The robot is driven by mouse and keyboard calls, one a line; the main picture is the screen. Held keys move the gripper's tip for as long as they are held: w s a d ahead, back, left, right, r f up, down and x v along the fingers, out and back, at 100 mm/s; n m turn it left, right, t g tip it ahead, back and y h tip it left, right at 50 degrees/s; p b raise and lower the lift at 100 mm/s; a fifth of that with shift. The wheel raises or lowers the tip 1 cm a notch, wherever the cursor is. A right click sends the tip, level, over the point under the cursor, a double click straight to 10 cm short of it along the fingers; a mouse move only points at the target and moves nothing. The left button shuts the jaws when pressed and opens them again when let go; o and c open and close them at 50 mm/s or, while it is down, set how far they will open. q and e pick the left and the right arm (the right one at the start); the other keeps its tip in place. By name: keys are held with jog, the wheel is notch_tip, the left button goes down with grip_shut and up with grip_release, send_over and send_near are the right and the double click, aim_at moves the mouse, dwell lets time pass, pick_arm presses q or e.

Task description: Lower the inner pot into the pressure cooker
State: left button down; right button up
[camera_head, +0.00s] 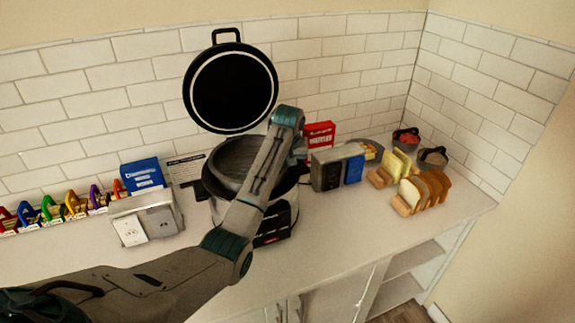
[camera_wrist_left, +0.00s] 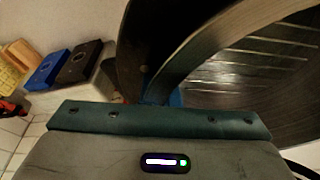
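The pressure cooker (camera_head: 284,212) stands on the counter in the head view, partly behind my left arm. Its round black lid (camera_head: 230,90) is raised open behind it. The dark metallic inner pot (camera_head: 228,158) is at the cooker's mouth, its near side covered by my arm. The pot's ridged inside fills the right of the left wrist view (camera_wrist_left: 250,85). My left gripper (camera_head: 300,149) is at the pot's right rim. The pot wall appears pinched between its fingers, though the fingertips are mostly hidden. How deep the pot sits cannot be told. My right gripper is out of view.
A toaster (camera_head: 327,172) with a blue packet and a red box (camera_head: 319,134) stand close right of the cooker. A socket-faced metal box (camera_head: 132,230) and a blue box are left. The front counter is clear.

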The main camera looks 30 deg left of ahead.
pick_arm(q)
jog(key=shift+r, duration=0.1)
jog(key=c, duration=1.6)
grip_release()
jog(key=shift+s+a, duration=0.1)
jog(key=shift+a, duration=0.15)
jog(key=shift+d, duration=0.2)
